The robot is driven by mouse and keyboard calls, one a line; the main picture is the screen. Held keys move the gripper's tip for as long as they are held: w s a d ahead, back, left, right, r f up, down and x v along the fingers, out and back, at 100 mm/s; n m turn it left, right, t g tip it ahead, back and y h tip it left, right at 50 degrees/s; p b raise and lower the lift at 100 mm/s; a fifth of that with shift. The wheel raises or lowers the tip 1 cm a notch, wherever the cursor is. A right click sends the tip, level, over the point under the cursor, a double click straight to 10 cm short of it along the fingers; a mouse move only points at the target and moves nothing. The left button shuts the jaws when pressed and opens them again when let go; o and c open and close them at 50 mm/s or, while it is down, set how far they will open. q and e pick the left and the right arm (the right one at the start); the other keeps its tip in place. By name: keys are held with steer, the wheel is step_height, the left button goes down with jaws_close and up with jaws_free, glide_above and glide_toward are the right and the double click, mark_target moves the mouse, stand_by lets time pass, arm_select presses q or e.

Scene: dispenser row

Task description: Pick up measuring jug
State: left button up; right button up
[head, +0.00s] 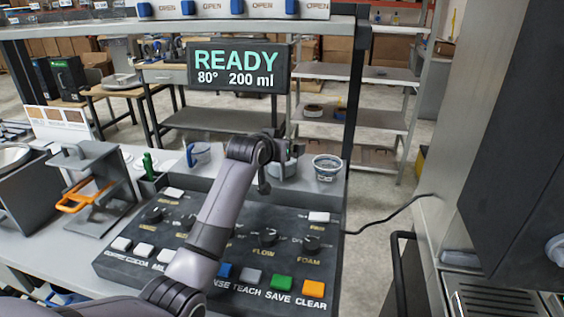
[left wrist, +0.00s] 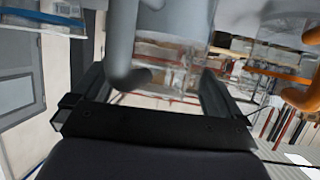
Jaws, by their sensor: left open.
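A clear vessel with a blue handle (head: 199,154) stands behind the dark control panel in the head view. I cannot tell for sure which one is the measuring jug. My left gripper, largely hidden behind its wrist in the head view, is open in the left wrist view (left wrist: 155,90). A grey curved handle (left wrist: 127,62) shows between its fingers, not gripped. My right gripper is not in view.
The control panel (head: 130,262) with knobs and coloured buttons lies below my left arm. A READY display (head: 238,68) hangs above. A grey stand with an orange-handled piece (head: 85,196) is at left. An orange handle (left wrist: 304,95) shows at right in the left wrist view.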

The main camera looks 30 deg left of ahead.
arm_select(q)
steer(key=c, duration=1)
steer(key=shift+r, duration=0.1)
